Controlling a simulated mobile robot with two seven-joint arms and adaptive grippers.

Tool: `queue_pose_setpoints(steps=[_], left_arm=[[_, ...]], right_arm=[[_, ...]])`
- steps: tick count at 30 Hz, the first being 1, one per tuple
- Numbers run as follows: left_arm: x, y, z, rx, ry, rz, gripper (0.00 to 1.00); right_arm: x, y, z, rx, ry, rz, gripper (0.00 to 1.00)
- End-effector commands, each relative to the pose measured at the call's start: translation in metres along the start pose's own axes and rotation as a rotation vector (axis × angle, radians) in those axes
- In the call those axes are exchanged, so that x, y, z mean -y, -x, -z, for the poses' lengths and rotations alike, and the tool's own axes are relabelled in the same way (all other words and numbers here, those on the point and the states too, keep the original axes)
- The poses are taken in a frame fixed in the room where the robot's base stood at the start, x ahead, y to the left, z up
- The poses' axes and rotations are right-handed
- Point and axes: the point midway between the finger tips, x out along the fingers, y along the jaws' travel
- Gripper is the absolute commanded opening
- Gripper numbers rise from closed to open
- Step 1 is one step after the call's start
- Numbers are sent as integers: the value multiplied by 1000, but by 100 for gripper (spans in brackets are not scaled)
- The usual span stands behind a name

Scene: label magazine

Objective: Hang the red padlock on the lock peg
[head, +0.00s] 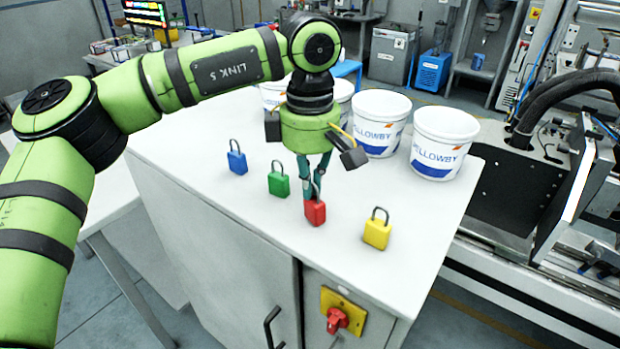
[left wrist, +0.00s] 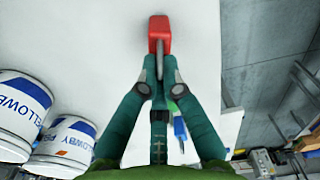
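The red padlock (head: 315,213) is at the front middle of the white cabinet top, upright, shackle up. My left gripper (head: 314,190) points down over it, its fingertips closed on the shackle. In the left wrist view the red body (left wrist: 159,30) lies just beyond the fingertips (left wrist: 159,75), with the shackle between them. Whether the padlock touches the top is hard to tell. A red rotary switch (head: 337,320) on a yellow plate (head: 352,308) is on the cabinet front, below the top's edge. I cannot make out a separate lock peg. My right gripper is out of view.
Blue (head: 237,160), green (head: 278,182) and yellow (head: 377,232) padlocks stand on the cabinet top (head: 215,185) around the red one. Several white buckets (head: 443,145) stand along the back. A black door handle (head: 272,326) is left of the switch. A machine stands at the right.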

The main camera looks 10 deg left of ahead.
Motion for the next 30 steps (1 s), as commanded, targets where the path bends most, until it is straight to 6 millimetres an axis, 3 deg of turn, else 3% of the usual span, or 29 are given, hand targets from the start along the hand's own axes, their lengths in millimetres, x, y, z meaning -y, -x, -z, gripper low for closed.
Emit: queue_pose_setpoints(steps=[14,21,25,30], left_arm=[[0,2,0,-2,0,-1,30],[0,35,2,1,0,-2,30],[0,57,3,0,-1,0,30],[1,70,4,0,-2,1,30]], right_arm=[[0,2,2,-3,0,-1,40],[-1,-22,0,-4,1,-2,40],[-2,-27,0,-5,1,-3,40],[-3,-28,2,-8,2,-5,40]])
